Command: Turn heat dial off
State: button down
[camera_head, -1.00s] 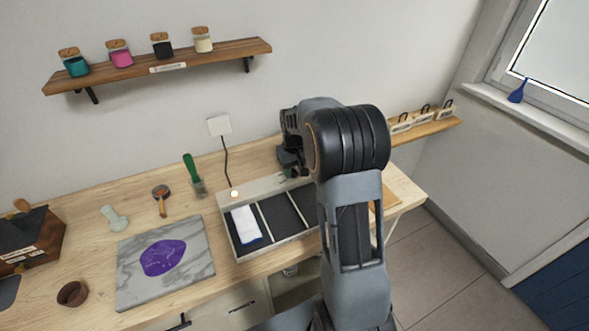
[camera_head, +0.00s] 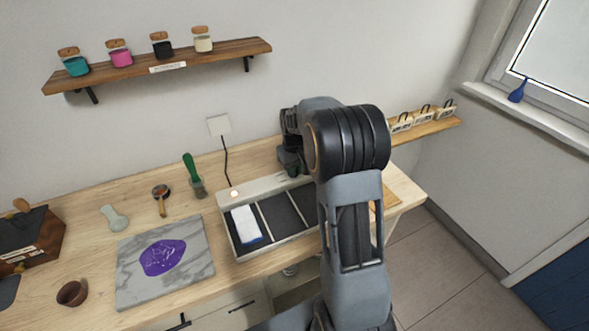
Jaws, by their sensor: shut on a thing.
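The heating unit (camera_head: 228,226) is a long pale tray with dark panels on the wooden workbench. A small light (camera_head: 234,194) glows orange-white at the left end of its back strip. My gripper (camera_head: 290,170) is at the back strip, right of the light, partly hidden by my arm. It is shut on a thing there. The heat dial itself is hidden behind my gripper and arm, so its setting does not show.
A white block (camera_head: 244,224) lies in the left part of the tray. A marble slab (camera_head: 190,236) with a purple patch is to the left. A jar shelf (camera_head: 160,63) hangs above.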

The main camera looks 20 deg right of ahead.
jog(key=n, duration=0.6)
jog(key=shift+w+d, duration=0.1)
jog(key=shift+d, duration=0.1)
jog(key=n, duration=0.5)
jog(key=shift+w+d+n+b, duration=0.15)
jog(key=shift+n+b, duration=0.15)
jog(key=shift+b, duration=0.05)
jog(key=n, duration=0.5)
jog(key=shift+w+n, duration=0.25)
jog(key=shift+n, duration=0.05)
jog(key=shift+w+n, duration=0.2)
jog(key=shift+n, duration=2.6)
jog(key=c, duration=1.1)
grip_release()
jog(key=shift+c, duration=0.2)
notch_tip(320, 180, up, 14)
jog(key=shift+b, duration=0.3)
